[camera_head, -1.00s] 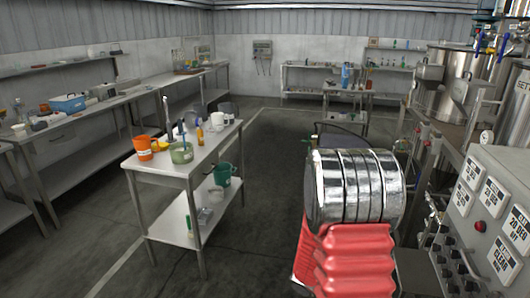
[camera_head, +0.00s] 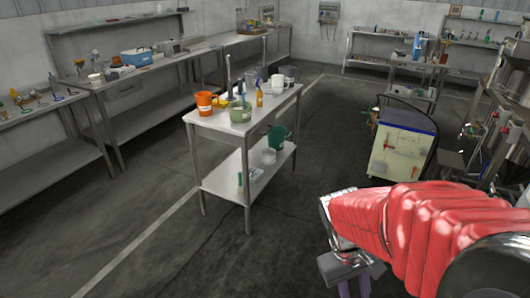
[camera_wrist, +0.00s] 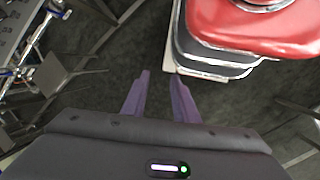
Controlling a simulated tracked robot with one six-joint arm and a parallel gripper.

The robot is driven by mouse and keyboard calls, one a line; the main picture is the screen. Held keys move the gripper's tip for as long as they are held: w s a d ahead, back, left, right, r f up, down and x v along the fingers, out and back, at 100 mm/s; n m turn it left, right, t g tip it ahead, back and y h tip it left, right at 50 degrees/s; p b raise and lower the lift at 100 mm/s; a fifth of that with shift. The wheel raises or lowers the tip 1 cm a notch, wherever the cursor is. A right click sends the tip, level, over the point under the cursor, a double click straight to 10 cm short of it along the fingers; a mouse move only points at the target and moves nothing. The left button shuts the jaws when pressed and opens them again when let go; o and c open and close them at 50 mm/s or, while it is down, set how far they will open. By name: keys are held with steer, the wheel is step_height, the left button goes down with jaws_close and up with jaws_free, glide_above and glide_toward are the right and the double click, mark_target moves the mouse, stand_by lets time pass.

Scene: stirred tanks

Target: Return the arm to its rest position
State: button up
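My gripper shows in the wrist view (camera_wrist: 160,82) with two purple fingers apart and only floor between them, so it is open and empty. In the head view my arm, with a red ribbed sleeve, reaches in from the lower right. The gripper's purple fingers (camera_head: 355,288) show at the bottom edge there, partly cut off. The gripper is over open floor, to the right of the steel trolley table. In the wrist view a red and dark part, likely of my own body, fills the top right.
A steel trolley table (camera_head: 215,122) with an orange jug (camera_head: 205,103) and other vessels stands left of my arm. A pale cart (camera_head: 402,150) stands behind the arm. Long benches (camera_head: 130,80) line the left wall. Process equipment (camera_head: 505,110) is at the right. Floor between trolley and arm is clear.

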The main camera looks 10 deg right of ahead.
steer(key=w+a+r+t+y, duration=0.2)
steer(key=a+r+t, duration=0.6)
steer(key=a+r, duration=0.5)
steer(key=shift+w+a+r, duration=0.3)
steer(key=shift+w+r, duration=0.5)
steer(key=shift+d, duration=0.1)
